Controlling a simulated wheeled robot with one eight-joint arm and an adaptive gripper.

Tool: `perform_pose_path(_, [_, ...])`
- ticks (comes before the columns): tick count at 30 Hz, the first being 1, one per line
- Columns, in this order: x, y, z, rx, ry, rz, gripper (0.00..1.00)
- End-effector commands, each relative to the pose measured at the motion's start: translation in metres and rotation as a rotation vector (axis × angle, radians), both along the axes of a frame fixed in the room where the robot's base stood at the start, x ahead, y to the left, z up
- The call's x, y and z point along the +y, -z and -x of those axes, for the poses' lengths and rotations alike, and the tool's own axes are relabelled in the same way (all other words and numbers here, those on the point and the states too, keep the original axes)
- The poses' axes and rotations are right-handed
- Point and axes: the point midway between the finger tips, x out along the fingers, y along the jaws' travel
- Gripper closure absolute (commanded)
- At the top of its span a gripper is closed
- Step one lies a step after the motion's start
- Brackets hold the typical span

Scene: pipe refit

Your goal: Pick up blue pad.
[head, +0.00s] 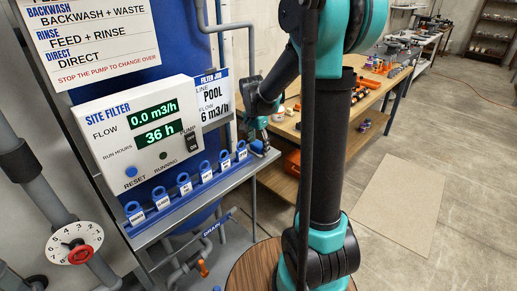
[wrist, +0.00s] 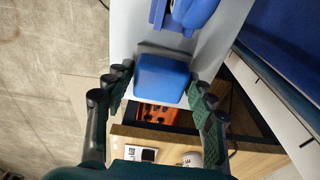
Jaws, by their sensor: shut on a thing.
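The blue pad (wrist: 161,78) is a smooth block with rounded edges, between the two dark ribbed fingers of my gripper (wrist: 163,88) in the wrist view. The gripper is shut on the pad, one finger at each side. In the head view the blue pad (head: 258,146) shows small at the right end of the grey shelf (head: 180,207), under my gripper (head: 256,132). The fingers partly cover it there. I cannot tell whether it touches the shelf.
Blue ring-topped tags (head: 184,185) stand in a row along the shelf, left of the pad. The filter panel (head: 138,130) is behind them. A wooden workbench (head: 345,112) with loose parts stands beyond. Open floor (head: 440,215) lies to the right.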

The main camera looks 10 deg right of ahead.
Motion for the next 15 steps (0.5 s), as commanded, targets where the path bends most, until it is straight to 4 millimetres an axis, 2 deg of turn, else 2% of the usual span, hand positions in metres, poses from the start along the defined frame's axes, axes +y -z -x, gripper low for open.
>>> perform_pose_path(8, [0.000, -0.009, 0.000, 0.000, 0.000, 0.000, 0.73])
perform_pose_path(15, [0.000, -0.046, 0.000, 0.000, 0.000, 0.000, 0.73])
